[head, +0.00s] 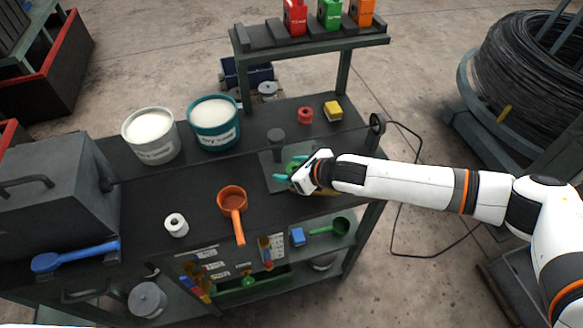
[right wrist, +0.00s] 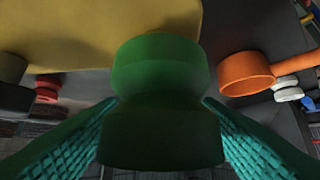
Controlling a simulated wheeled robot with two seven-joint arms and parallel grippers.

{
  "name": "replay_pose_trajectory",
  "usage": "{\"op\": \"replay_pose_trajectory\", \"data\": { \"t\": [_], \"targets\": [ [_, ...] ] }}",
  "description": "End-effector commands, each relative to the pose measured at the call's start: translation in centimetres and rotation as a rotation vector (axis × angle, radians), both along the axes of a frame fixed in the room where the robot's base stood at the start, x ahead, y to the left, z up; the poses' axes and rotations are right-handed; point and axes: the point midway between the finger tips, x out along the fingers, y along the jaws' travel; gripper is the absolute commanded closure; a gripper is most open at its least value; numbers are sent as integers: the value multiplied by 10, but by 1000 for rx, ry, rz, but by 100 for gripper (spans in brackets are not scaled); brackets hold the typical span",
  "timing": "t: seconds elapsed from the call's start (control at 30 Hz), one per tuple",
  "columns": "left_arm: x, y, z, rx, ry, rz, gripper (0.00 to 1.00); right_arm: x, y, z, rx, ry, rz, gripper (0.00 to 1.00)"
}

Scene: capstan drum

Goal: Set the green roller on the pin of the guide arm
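The green roller (right wrist: 160,110) fills the middle of the right wrist view, with a narrower waist between two wider ends. My right gripper (head: 283,172) has its teal fingers on either side of the roller and appears shut on it. In the head view only a bit of the green roller (head: 292,165) shows between the fingers. A broad yellow piece, seemingly the guide arm (right wrist: 90,35), lies beyond the roller in the wrist view. In the head view its yellow edge (head: 326,192) shows below my wrist. The pin is hidden. My left gripper is not in view.
A dark post (head: 276,139) stands behind the gripper. A red spool (head: 305,116) and yellow block (head: 333,111) sit farther back. An orange ladle (head: 232,200) and white roll (head: 176,225) lie to the left. Two tubs (head: 214,122) stand at the back left.

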Motion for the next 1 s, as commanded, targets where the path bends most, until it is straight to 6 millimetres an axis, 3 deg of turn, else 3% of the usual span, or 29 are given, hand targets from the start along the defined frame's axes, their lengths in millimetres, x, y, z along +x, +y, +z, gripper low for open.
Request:
{"op": "replay_pose_trajectory", "data": {
  "t": [0.37, 0.8, 1.0],
  "targets": [
    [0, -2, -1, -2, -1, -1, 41, -3, -6, 7, 0, -1, -1, 41],
    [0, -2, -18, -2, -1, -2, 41, -47, -59, 58, 0, -3, -2, 41],
    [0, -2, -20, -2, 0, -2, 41, -58, -72, 72, 0, -1, -1, 41]
  ]
}}
